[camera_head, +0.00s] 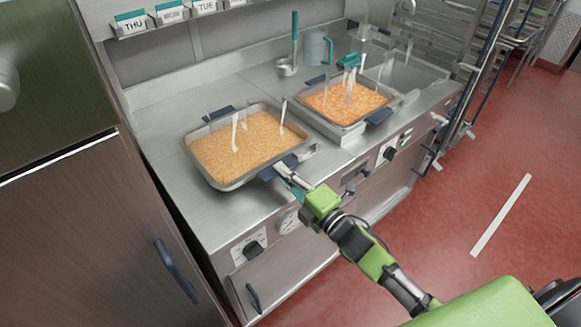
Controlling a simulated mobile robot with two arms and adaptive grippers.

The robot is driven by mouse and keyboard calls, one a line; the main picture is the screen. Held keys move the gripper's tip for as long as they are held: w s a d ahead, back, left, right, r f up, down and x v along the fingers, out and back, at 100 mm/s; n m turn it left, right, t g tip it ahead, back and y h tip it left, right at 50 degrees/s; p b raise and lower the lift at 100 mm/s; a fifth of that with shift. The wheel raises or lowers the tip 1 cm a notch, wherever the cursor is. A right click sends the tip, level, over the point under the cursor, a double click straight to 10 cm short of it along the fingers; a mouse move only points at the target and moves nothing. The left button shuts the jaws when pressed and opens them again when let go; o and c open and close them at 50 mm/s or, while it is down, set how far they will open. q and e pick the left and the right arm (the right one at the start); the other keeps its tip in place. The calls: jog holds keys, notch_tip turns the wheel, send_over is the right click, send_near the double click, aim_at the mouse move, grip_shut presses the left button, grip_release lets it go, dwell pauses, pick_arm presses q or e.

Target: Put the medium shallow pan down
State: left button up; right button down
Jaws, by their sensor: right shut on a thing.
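The shallow metal pan (226,186), filled with yellow-orange grainy food (235,148), is at the left part of the steel counter. It looks level, with a dark blue handle at its near right and another at its far side. My right gripper (285,171) is shut on the near handle (270,171). The pan seems to sit on or just over the counter; I cannot tell whether it touches. My left gripper is not in view.
A second pan (338,131) of orange food stands to the right on the counter. A ladle (288,66), a grey jug (316,48) and a sink (412,75) are behind. Bare counter (165,128) shows left of the held pan. Pale wisps rise over both pans.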

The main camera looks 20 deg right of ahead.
aim_at(283, 191)
jog(key=shift+w+a+f+p, duration=0.1)
jog(key=shift+f+p, duration=0.1)
jog(key=shift+f, duration=0.45)
jog(key=shift+a+f+p, duration=0.1)
jog(key=shift+f+p, duration=0.05)
jog(key=shift+f, duration=0.5)
jog(key=shift+f, duration=0.1)
jog(key=c, duration=2.5)
grip_release()
jog(key=shift+f, duration=0.35)
jog(key=shift+c, duration=0.2)
jog(key=shift+s, duration=0.2)
jog(key=shift+r, duration=0.15)
jog(key=b+v, duration=0.2)
jog(key=v, duration=1)
jog(key=shift+d, duration=0.1)
